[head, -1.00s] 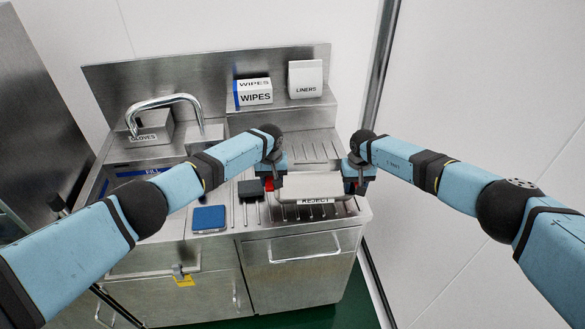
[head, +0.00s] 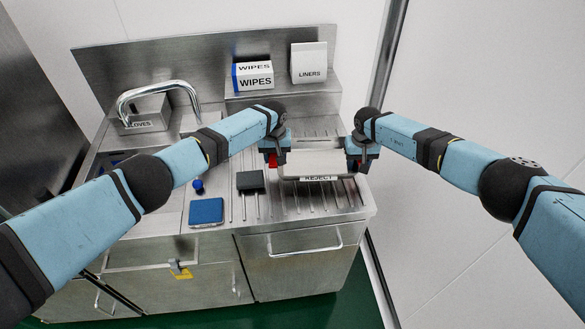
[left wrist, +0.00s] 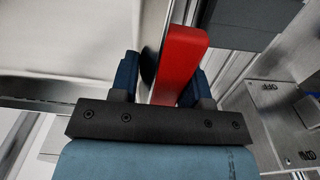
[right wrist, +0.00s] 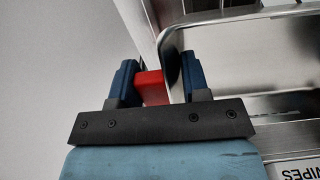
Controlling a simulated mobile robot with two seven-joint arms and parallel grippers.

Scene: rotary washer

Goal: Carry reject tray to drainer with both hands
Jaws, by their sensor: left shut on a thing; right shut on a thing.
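The reject tray (head: 318,166) is a pale, shallow tray with a REJECT label on its front, over the ribbed drainer (head: 318,200) at the counter's right. My left gripper (head: 273,160) is shut on the red handle at its left end; that handle (left wrist: 180,62) shows between the fingers in the left wrist view. My right gripper (head: 358,165) is shut on the red handle at its right end, seen in the right wrist view (right wrist: 152,87). The tray looks level. I cannot tell whether it touches the drainer ribs.
A black block (head: 250,181) stands left of the tray. A blue pad (head: 206,212) lies near the front edge, with a small blue item (head: 198,186) behind it. A wipes box (head: 253,76) and liners box (head: 309,63) stand on the back shelf. The faucet (head: 158,90) is left.

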